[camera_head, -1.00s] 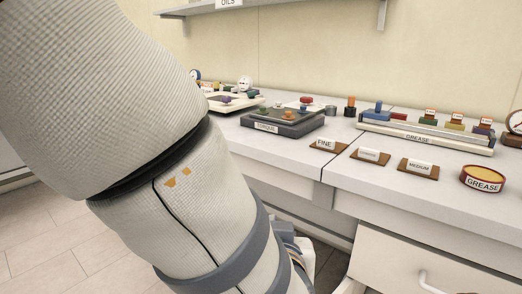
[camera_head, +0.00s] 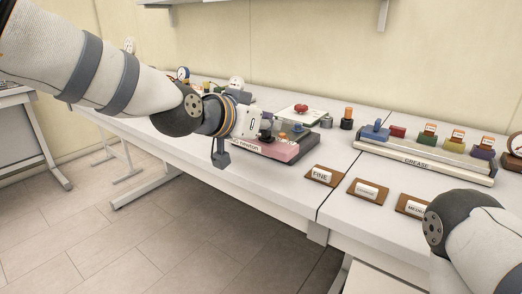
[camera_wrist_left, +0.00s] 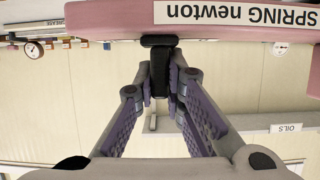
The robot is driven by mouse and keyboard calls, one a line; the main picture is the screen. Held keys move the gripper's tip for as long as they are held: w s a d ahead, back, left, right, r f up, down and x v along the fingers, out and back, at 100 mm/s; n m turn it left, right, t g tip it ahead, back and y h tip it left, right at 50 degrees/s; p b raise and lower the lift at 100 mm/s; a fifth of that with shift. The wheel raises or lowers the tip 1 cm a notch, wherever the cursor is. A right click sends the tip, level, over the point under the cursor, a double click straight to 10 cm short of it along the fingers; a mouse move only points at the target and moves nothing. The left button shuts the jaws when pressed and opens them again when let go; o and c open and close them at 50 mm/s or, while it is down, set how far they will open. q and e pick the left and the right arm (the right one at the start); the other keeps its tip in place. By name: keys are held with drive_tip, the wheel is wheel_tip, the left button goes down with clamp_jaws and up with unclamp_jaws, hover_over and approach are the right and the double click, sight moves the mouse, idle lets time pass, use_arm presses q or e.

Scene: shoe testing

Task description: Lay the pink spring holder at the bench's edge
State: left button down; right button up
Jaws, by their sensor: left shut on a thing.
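The pink spring holder (camera_head: 268,149) shows in the head view at the bench's front edge, in front of a dark tray and partly behind my left wrist. I cannot tell whether it touches the bench. In the left wrist view the holder (camera_wrist_left: 110,18) spans the top, with a white "SPRING newton" label. My left gripper (camera_wrist_left: 160,78) is shut on a black tab on the holder. In the head view its fingers are mostly hidden behind the wrist. My right arm enters at the lower right, with its gripper out of view.
The white bench (camera_head: 225,174) carries the dark tray (camera_head: 303,146) close beside the holder. To the right stand a grease rack (camera_head: 425,164) with coloured blocks and several brown label plates, including FINE (camera_head: 323,176). Open floor lies in front on the left.

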use_arm(q)
drive_tip(key=w+f, duration=0.3)
drive_tip(key=shift+a+f+b, duration=0.3)
drive_tip(key=shift+f, duration=0.1)
drive_tip(key=f, duration=0.3)
drive_tip(key=shift+w+f, duration=0.25)
drive_tip(key=shift+w, duration=0.05)
use_arm(e)
drive_tip(key=shift+s+f+g, duration=0.4)
drive_tip(key=shift+s+f, duration=0.35)
drive_tip(key=shift+f, duration=0.05)
use_arm(q)
drive_tip(key=shift+s, duration=0.1)
drive_tip(key=shift+f, duration=0.15)
drive_tip(key=c, duration=1.7)
unclamp_jaws()
